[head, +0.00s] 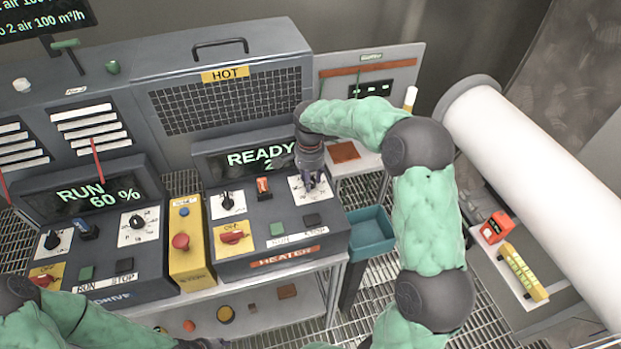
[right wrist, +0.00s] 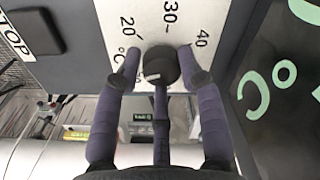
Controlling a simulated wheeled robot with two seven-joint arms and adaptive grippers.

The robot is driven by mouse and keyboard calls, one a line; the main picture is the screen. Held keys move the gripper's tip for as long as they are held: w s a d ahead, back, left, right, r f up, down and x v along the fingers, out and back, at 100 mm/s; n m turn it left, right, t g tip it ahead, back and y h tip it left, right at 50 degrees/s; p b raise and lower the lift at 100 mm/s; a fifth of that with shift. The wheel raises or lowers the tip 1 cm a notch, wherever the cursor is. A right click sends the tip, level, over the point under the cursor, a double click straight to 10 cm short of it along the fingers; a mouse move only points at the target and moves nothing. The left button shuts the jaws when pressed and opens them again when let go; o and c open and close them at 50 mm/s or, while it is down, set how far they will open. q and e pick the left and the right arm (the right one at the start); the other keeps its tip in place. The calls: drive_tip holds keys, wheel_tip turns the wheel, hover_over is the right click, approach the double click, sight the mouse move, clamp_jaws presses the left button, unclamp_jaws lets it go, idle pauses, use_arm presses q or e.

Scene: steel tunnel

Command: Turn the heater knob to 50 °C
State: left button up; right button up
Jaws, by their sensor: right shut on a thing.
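The heater unit (head: 285,257) stands on the bench in the middle of the head view, its display (head: 245,155) showing READY in green with digits partly hidden below. Its temperature dial (head: 298,192) is a white plate at the upper right of the panel. My right gripper (head: 311,182) points down at this dial. In the right wrist view, its fingers (right wrist: 160,78) are shut around the round dark heater knob (right wrist: 161,62). The dial marks 20, 30 and 40 show there; 50 is not visible. The knob's pointer setting is unclear. My left arm shows at lower left; its gripper is barely visible.
The drive unit (head: 97,288), reading RUN 60 %, stands left of the heater, with a yellow box with a red button (head: 180,242) between them. A teal bin (head: 371,232) is to the heater's right. A large white cylinder (head: 530,170) lies at far right.

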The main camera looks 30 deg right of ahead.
drive_tip(key=shift+s+a+f, duration=0.25)
drive_tip(key=shift+a+f, duration=0.05)
drive_tip(key=shift+f, duration=0.05)
drive_tip(key=o, duration=1.1)
drive_tip(key=shift+w+a+r, duration=0.1)
drive_tip(key=shift+w+r, duration=0.05)
drive_tip(key=shift+r, duration=0.05)
drive_tip(key=shift+w+d+r, duration=0.1)
drive_tip(key=shift+d+r, duration=0.1)
drive_tip(key=shift+r, duration=0.15)
wheel_tip(320, 180, up, 11)
drive_tip(key=shift+a+r, duration=0.15)
drive_tip(key=shift+r, duration=0.05)
